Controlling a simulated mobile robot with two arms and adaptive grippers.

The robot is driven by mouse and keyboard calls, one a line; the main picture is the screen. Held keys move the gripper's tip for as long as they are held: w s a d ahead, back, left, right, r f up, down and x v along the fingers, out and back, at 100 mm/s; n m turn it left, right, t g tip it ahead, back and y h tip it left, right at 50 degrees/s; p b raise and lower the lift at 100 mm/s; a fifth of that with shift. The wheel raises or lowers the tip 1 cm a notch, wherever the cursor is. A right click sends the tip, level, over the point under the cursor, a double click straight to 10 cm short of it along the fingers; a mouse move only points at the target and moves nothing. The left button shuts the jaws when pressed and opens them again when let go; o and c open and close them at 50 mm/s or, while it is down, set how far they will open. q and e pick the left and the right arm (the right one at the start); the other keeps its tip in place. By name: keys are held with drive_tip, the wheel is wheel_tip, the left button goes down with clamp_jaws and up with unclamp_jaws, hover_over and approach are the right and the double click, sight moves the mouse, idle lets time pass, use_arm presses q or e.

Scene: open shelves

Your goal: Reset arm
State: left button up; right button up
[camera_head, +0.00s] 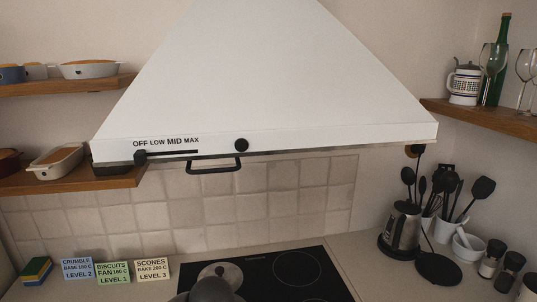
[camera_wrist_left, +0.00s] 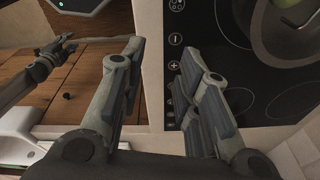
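My left gripper (camera_wrist_left: 164,58) shows in the left wrist view, its two fingers apart with nothing between them. It hangs over the front edge of the black hob (camera_wrist_left: 225,60), by the touch controls. Another gripper, which looks like my right one (camera_wrist_left: 62,46), shows small at the left of that view over wooden fronts; whether its fingers are apart is unclear. In the head view no gripper shows. A dark grey rounded shape at the bottom centre may be part of my arm.
A white range hood (camera_head: 265,80) with a slider and handle (camera_head: 214,168) overhangs the hob (camera_head: 290,280). A pot (camera_wrist_left: 290,35) stands on the hob. Shelves hold dishes (camera_head: 90,69) at left and glasses at right. A kettle (camera_head: 402,228), utensils and label cards (camera_head: 78,269) line the counter.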

use_arm(q)
drive_tip(key=s+d+f+n+t+h, duration=0.2)
drive_tip(key=s+f+n+h, duration=0.1)
drive_tip(key=s+f+n, duration=0.3)
drive_tip(key=s+a+f+n+t+y, duration=0.1)
drive_tip(key=s+a+f+n+y, duration=0.1)
drive_tip(key=s+a+n, duration=0.55)
drive_tip(key=s+a+f+n+y, duration=0.25)
drive_tip(key=s+a, duration=0.25)
drive_tip(key=a, duration=0.5)
wheel_tip(320, 180, down, 32)
drive_tip(key=s+g+b, duration=0.1)
drive_tip(key=s+b, duration=0.1)
drive_tip(key=b, duration=0.4)
drive_tip(key=s+a+f+g+b, duration=0.1)
drive_tip(key=s+f+b, duration=0.4)
drive_tip(key=s+f, duration=1.1)
wheel_tip(320, 180, down, 4)
drive_tip(key=shift+s+a+r, duration=0.2)
drive_tip(key=shift+a+r, duration=0.05)
drive_tip(key=shift+a, duration=0.4)
use_arm(e)
wheel_tip(320, 180, down, 11)
drive_tip(key=shift+s, duration=0.3)
